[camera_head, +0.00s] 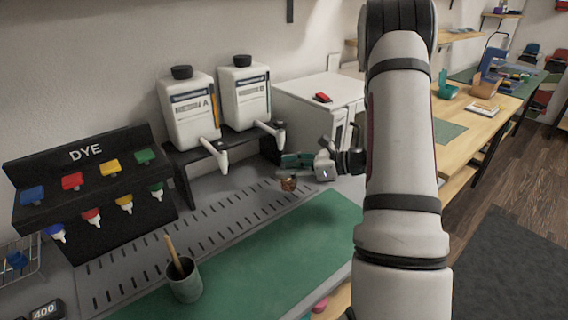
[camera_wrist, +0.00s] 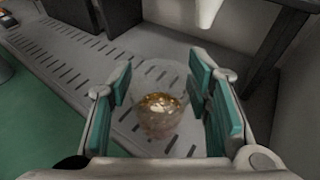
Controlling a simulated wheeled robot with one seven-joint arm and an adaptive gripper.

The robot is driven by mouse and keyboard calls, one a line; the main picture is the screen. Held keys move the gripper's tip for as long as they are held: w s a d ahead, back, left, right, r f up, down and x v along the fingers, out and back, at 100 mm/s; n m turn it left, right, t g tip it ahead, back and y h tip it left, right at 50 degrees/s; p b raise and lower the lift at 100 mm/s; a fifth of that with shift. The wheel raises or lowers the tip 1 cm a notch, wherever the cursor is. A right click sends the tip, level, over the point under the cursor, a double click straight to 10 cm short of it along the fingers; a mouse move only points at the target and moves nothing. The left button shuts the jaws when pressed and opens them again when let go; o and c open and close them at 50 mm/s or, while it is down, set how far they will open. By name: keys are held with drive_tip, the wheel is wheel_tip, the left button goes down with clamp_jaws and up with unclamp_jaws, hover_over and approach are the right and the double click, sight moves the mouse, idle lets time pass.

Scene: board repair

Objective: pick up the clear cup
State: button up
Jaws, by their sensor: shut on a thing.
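The clear cup (camera_wrist: 160,118) stands between the two teal-padded fingers of my gripper (camera_wrist: 163,100) in the wrist view, with brownish contents inside. My gripper (camera_head: 297,172) is shut on the cup. In the head view the cup (camera_head: 288,183) is small, at the gripper's tip over the grey slotted strip, and its clear wall is hard to make out. I cannot tell whether its base touches the strip.
Two white dispensers, A (camera_head: 187,112) and B (camera_head: 244,95), stand on a black stand behind the cup. A black dye rack (camera_head: 92,180) is at the left.

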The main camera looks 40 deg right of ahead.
drive_tip(key=s+a+r, duration=0.1)
drive_tip(key=s, duration=0.9)
drive_tip(key=shift+s+a+p, duration=0.25)
drive_tip(key=shift+a+p, duration=0.1)
drive_tip(key=shift+s, duration=0.1)
drive_tip(key=s+b, duration=0.3)
drive_tip(key=s, duration=1.6)
drive_tip(key=shift+w+d+f+b, duration=0.45)
drive_tip(key=shift+w+d+f, duration=0.5)
drive_tip(key=shift+w, duration=1.35)
drive_tip(key=shift+w+d+f+b, duration=0.6)
drive_tip(key=shift+w+d, duration=0.5)
drive_tip(key=shift+w, duration=1.25)
drive_tip(key=shift+w+d+f+b, duration=0.3)
drive_tip(key=shift+w+d+f, duration=0.7)
drive_tip(key=shift+w, duration=1.3)
